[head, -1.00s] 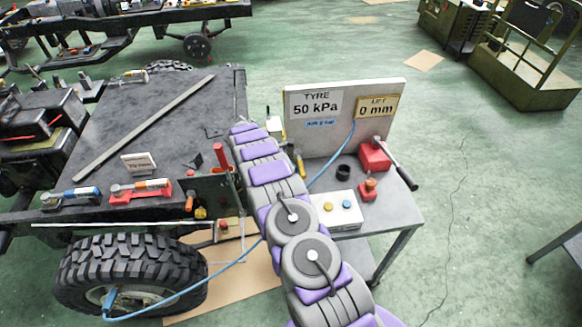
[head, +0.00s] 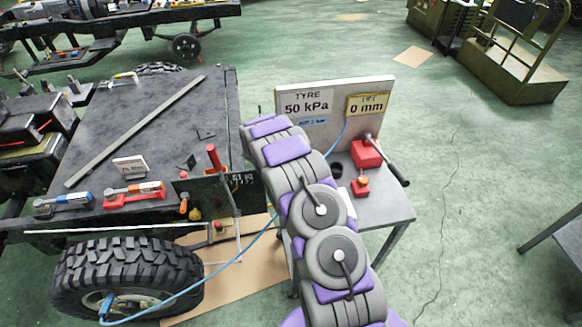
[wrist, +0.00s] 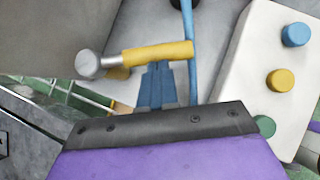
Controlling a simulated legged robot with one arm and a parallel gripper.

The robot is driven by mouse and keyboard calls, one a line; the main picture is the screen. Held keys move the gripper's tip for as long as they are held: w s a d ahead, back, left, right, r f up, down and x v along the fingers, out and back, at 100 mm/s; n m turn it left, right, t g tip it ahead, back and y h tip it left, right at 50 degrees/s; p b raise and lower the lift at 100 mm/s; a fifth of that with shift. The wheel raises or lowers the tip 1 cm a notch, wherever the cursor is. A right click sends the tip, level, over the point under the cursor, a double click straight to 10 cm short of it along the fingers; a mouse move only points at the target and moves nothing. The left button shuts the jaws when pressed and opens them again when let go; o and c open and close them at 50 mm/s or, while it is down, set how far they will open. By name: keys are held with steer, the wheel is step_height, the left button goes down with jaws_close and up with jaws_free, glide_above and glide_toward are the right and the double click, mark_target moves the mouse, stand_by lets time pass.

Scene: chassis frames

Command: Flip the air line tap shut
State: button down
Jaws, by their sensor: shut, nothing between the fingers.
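The air line tap's yellow handle (wrist: 158,53) lies nearly level in the wrist view, joined to a round metal hub (wrist: 88,64) at its left. My gripper (wrist: 158,68) is shut and empty. Its blue fingers point up the picture, with their tips at the lower edge of the handle; I cannot tell whether they touch it. The blue air line (wrist: 190,45) runs past the right end of the handle. In the head view my arm hides the tap and my fingers.
A white box with blue, yellow and green buttons (wrist: 265,65) stands close right of my fingers. A grey panel (head: 345,90) reads 50 kPa and 0 mm. A red jack unit (head: 367,153) with a lever stands on the bench (head: 395,207). A chassis with a tyre (head: 125,275) is left.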

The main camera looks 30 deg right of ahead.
steer(key=d+n+t+b, duration=0.2)
steer(key=d, duration=0.1)
steer(key=shift+s+f+n+y, duration=0.2)
steer(key=shift+n+y, duration=0.1)
steer(key=shift+n, duration=0.1)
steer(key=shift+w+d+n+t+y+b, duration=0.1)
steer(key=shift+d+n+t+y+b, duration=0.25)
steer(key=shift+d+n+b, duration=0.45)
steer(key=shift+w+d+r+n+t+y+b, duration=0.1)
steer(key=shift+w+d+n+t+y+b, duration=0.2)
steer(key=shift+n, duration=0.25)
steer(key=shift+w+d+n+t+y+b, duration=0.15)
steer(key=shift+d+n+t, duration=0.2)
steer(key=shift+n, duration=0.2)
steer(key=shift+w+d, duration=0.2)
steer(key=shift+d, duration=0.1)
steer(key=d+n+y+b, duration=0.1)
steer(key=n, duration=0.1)
steer(key=w+d+n+t+y+b, duration=0.1)
steer(key=n, duration=0.1)
steer(key=w+d+n+t+y, duration=0.1)
steer(key=n, duration=0.1)
steer(key=shift+w+r+y+b, duration=0.1)
steer(key=shift+w+y+b, duration=0.05)
steer(key=shift+y+b, duration=0.2)
steer(key=shift+w+a, duration=0.1)
